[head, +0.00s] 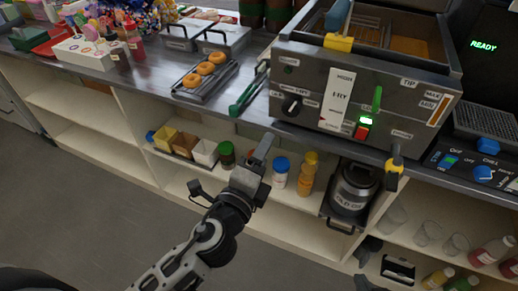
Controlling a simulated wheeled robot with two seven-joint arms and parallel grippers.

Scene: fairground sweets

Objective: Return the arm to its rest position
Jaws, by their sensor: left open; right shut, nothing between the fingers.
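My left arm (195,250) comes in from the bottom and reaches up toward the open shelves under the counter. Its gripper (262,150) is in front of the counter's front edge, open and with nothing seen in it. Its fingers are seen nearly edge-on. My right gripper (369,246) shows low at the right, as a dark shape below the metal canister, in front of the lower shelf. It is shut and holds nothing; most of the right arm is out of view.
The counter (140,92) holds a fryer (335,98), a tray of doughnuts (205,80) and green-handled tongs (248,90). The shelf below holds small bins (183,145), jars (281,171) and a metal canister (352,190). Glasses and bottles stand at lower right. The floor (70,200) at left is clear.

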